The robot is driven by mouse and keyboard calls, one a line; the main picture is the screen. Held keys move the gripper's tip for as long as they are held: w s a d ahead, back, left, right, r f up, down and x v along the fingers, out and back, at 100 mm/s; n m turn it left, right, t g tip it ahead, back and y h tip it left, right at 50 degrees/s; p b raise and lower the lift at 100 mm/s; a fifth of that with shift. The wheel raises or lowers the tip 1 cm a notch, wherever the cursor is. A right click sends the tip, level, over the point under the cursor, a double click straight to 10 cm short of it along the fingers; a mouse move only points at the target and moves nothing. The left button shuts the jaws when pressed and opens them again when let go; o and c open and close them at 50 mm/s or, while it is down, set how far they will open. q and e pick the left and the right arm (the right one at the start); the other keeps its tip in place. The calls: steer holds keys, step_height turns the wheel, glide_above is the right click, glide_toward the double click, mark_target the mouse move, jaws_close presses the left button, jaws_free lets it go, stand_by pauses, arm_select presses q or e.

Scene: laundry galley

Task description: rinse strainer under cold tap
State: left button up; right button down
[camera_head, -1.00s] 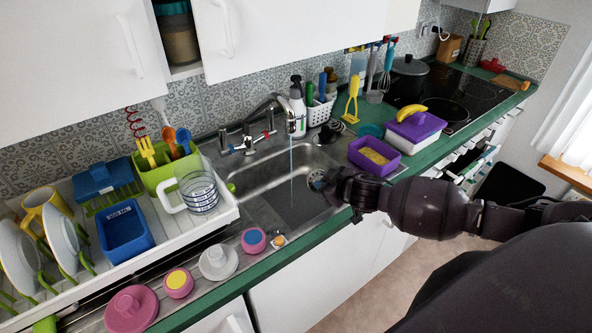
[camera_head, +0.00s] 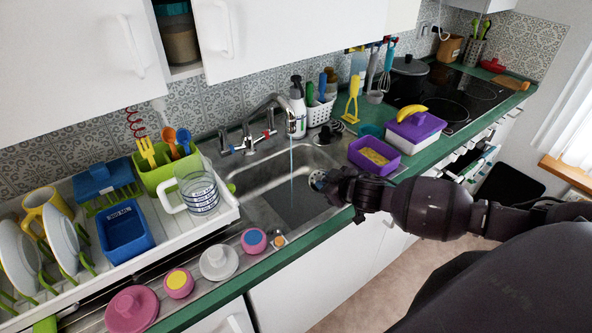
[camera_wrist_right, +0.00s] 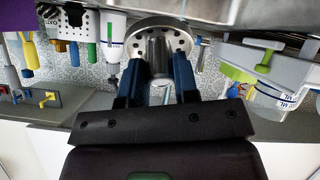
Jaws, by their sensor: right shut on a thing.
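A round metal strainer (camera_head: 317,179) with holes is held over the right side of the sink (camera_head: 262,176). My right gripper (camera_head: 332,185) is shut on it. In the right wrist view, the strainer's perforated disc (camera_wrist_right: 140,29) and its metal stem sit between the two fingers (camera_wrist_right: 158,78). The tap (camera_head: 268,112) is running, and a thin water stream (camera_head: 291,158) falls into the sink. The strainer appears to be to the right of the stream, apart from it. The tap has levers with red and blue marks. My left gripper is not in view.
A purple tub (camera_head: 374,156) stands on the green counter right of the sink. A measuring jug (camera_head: 199,190) and dish rack (camera_head: 80,275) are at the left. Several pink and white stoppers line the front edge. A soap bottle (camera_head: 297,108) stands behind the sink.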

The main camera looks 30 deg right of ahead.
steer(key=shift+s+d+r, duration=0.25)
steer(key=shift+s+r, duration=0.35)
steer(key=shift+s, duration=0.1)
steer(key=shift+s+d+r, duration=0.3)
steer(key=shift+s+r, duration=0.3)
steer(key=shift+s, duration=0.05)
steer(key=shift+s+d+r, duration=0.25)
steer(key=shift+s+r, duration=0.35)
steer(key=shift+s, duration=0.1)
